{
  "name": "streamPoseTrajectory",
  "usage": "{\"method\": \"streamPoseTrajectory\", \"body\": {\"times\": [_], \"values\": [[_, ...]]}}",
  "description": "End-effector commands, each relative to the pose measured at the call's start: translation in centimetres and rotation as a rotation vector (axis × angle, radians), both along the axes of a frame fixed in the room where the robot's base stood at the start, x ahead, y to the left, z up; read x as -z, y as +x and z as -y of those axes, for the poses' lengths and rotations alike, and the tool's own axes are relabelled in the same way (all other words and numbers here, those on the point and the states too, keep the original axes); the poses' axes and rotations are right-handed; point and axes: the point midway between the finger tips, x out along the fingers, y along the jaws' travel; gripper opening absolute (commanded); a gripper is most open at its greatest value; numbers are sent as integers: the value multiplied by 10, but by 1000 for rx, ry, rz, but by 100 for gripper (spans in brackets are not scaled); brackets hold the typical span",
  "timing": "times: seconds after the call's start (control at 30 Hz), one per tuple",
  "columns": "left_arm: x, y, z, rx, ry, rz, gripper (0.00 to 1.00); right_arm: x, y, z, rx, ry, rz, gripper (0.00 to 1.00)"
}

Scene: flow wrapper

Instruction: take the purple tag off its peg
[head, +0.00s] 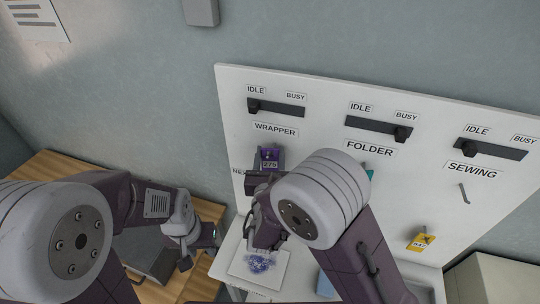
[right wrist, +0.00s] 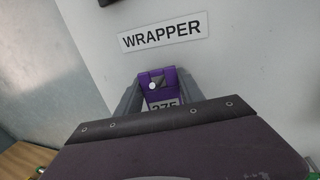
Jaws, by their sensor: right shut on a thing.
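The purple tag (head: 269,153), with a printed number on it, is at the white board below the WRAPPER label. In the right wrist view the purple tag (right wrist: 158,79) sits between the two grey fingers, and a pale round peg end (right wrist: 153,86) shows at its upper part. My right gripper (head: 266,163) is shut on the purple tag. The tag's lower part is hidden behind the gripper body in the right wrist view. My left gripper (head: 213,234) is low at the left, well away from the tag; its jaws are not clear.
The board (head: 232,110) carries three slider switches marked IDLE and BUSY. A yellow tag (head: 421,242) hangs lower right, and a bare peg (head: 464,193) is under SEWING. A teal thing (head: 370,174) is mostly hidden by my right arm.

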Motion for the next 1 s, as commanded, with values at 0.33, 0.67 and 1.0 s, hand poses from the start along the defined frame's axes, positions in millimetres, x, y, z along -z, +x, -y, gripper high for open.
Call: {"method": "streamPoseTrajectory", "body": {"times": [0.33,0.67,1.0], "values": [[-1,0,0,0,0,0,36,-4,0,0,0,0,0,7],[1,0,0,0,0,0,36,-3,-11,-4,-2,0,-1,7],[3,0,0,0,0,0,36,-4,-27,-9,-1,0,0,7]]}}
